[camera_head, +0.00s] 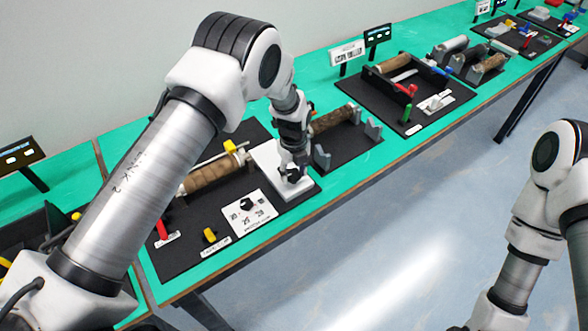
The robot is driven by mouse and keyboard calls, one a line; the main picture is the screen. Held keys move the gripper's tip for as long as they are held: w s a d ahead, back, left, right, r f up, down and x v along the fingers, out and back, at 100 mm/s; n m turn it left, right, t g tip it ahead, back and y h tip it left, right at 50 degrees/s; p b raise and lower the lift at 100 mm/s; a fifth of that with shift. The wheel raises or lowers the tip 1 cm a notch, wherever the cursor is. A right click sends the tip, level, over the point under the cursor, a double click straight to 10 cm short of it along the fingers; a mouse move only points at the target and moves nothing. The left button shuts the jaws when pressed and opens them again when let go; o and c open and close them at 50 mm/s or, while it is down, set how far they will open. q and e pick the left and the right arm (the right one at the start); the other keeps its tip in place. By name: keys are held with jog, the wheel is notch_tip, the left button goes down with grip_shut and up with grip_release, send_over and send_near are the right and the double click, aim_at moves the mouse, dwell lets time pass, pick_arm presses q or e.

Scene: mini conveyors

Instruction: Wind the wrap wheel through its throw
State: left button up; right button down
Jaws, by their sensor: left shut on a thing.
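My left gripper (291,177) is low over a white plate (266,158) at the right end of a black station board (183,258). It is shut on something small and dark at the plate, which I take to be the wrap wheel. The fingers and wrist cover most of it, so its shape and turn angle cannot be read. Left of the plate on the same board lies a brown roll (207,174) with a yellow block (230,146) behind it. My right arm shows at the right edge, and its gripper is out of view.
The board also bears a white panel with a black knob (247,204), a red lever (161,229) and a yellow piece (209,235). A second brown roll (334,119) between grey brackets stands close right of my left gripper. More stations line the green table (376,152) beyond.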

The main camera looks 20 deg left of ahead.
aim_at(293, 175)
pick_arm(q)
jog(key=shift+s+a+f+m+p, duration=0.1)
jog(key=shift+m+p, duration=0.15)
jog(key=shift+m, duration=0.85)
jog(key=shift+s+f+m+p, duration=0.1)
jog(key=shift+m+p, duration=0.1)
jog(key=shift+m, duration=0.9)
jog(key=o, duration=1.2)
jog(key=shift+c, duration=0.2)
jog(key=shift+w+r, duration=0.1)
jog(key=shift+r, duration=0.2)
notch_tip(293, 175, up, 12)
jog(key=shift+f, duration=0.2)
